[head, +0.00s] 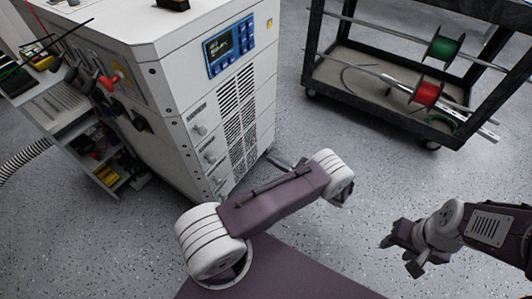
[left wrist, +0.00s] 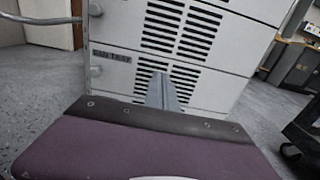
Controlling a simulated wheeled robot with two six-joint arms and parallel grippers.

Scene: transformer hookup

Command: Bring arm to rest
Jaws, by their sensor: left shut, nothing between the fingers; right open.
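My left arm is folded in front of the white cabinet. Its left gripper (head: 281,162) shows only in part behind my arm in the head view, close to the cabinet's lower edge. In the left wrist view the left gripper (left wrist: 163,92) is shut and empty, its narrow grey fingers pointing toward the vented cabinet front. I cannot tell the exact gap to the cabinet. My right gripper (head: 400,257) is open and empty above the speckled floor at the lower right.
The white cabinet (head: 170,110) has a blue display panel (head: 230,45) and vents. A side shelf (head: 70,110) holds tools. A dark cart (head: 375,98) carries a green spool (head: 445,44) and a red spool (head: 427,93). The floor between cart and right arm is clear.

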